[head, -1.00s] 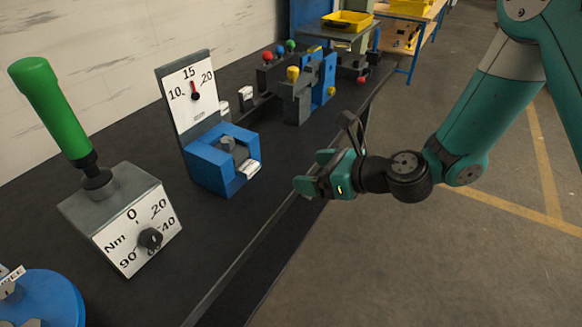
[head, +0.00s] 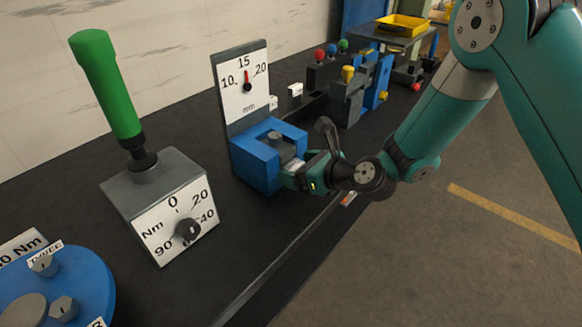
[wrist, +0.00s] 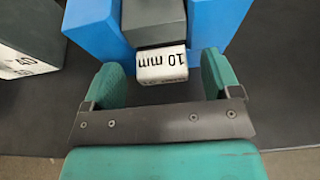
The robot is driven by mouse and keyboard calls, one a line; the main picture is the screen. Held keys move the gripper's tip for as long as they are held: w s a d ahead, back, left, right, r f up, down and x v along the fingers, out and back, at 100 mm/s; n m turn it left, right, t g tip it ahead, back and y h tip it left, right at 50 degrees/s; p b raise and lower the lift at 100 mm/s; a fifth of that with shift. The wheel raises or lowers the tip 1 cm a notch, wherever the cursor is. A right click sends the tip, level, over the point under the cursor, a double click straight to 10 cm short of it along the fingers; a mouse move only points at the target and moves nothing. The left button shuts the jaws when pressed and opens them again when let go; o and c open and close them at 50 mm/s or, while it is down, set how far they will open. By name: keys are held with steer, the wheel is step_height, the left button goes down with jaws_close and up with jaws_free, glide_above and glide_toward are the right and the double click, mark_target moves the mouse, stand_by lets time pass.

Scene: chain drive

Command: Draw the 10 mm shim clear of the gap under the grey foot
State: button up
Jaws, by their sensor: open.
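The 10 mm shim (wrist: 161,65) shows its white labelled end in the wrist view, sticking out toward me from under the grey foot (wrist: 153,20). The foot sits between the two arms of the blue block (head: 254,160). My gripper (wrist: 160,82) is open, with one green finger to each side of the shim's end and a gap on both sides. In the head view my gripper (head: 291,176) is at the front of the blue block and hides most of the shim.
A dial plate (head: 244,88) stands behind the blue block. A torque tester with a green handle (head: 105,85) stands to the left, and its corner shows in the wrist view. Lever fixtures (head: 350,95) stand farther back.

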steer(key=shift+w, duration=0.15)
steer(key=shift+c, duration=0.5)
steer(key=c, duration=1.1)
steer(key=s+d+b, duration=0.2)
steer(key=d, duration=0.1)
steer(key=s+d+b, duration=0.3)
steer(key=d, duration=0.1)
steer(key=s+d+b, duration=0.2)
steer(key=s+d, duration=0.1)
steer(key=shift+s+d, duration=0.15)
steer(key=shift+d, duration=0.2)
steer(key=shift+c, duration=0.2)
stand_by(0.5)
